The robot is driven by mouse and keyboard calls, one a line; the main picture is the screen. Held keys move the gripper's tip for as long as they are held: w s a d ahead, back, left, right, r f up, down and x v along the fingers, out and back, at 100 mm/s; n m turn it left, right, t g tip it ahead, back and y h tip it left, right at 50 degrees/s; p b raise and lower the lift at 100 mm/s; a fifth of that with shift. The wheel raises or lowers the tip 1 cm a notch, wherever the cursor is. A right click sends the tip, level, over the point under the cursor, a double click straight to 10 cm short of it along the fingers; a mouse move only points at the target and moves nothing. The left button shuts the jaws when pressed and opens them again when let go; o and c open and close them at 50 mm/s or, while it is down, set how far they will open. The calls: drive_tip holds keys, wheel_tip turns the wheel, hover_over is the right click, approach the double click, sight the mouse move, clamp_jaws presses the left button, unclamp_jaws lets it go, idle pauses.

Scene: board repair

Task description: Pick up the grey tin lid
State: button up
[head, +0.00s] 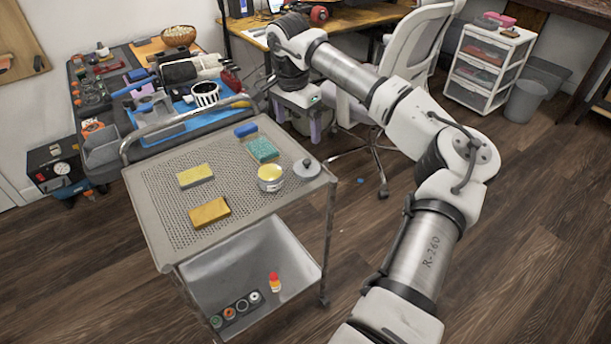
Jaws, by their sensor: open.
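The grey tin lid (307,168) is a round grey disc with a small raised knob. It lies flat near the right edge of the metal cart's perforated top (165,215). Just left of it stands a round tin (270,178) with yellow contents showing at its open top. My gripper (314,132) points down, open and empty, behind and above the lid near the cart's far right corner. It is apart from the lid.
Two yellow sponges (195,176), (209,213), a teal sponge (262,149) and a blue block (246,129) share the cart top. A cluttered grey workbench (70,110) stands behind left. A white office chair (415,45) is behind my arm.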

drive_tip(key=p, duration=0.1)
hover_over(306, 161)
wheel_tip(306, 161, down, 8)
drive_tip(key=shift+s+a+r, duration=0.15)
drive_tip(key=shift+r, duration=0.05)
drive_tip(key=shift+f+p, duration=0.75)
drive_tip(key=shift+f, duration=2.35)
drive_tip(key=c, duration=1)
drive_tip(key=shift+c, duration=0.2)
drive_tip(key=shift+r, duration=0.15)
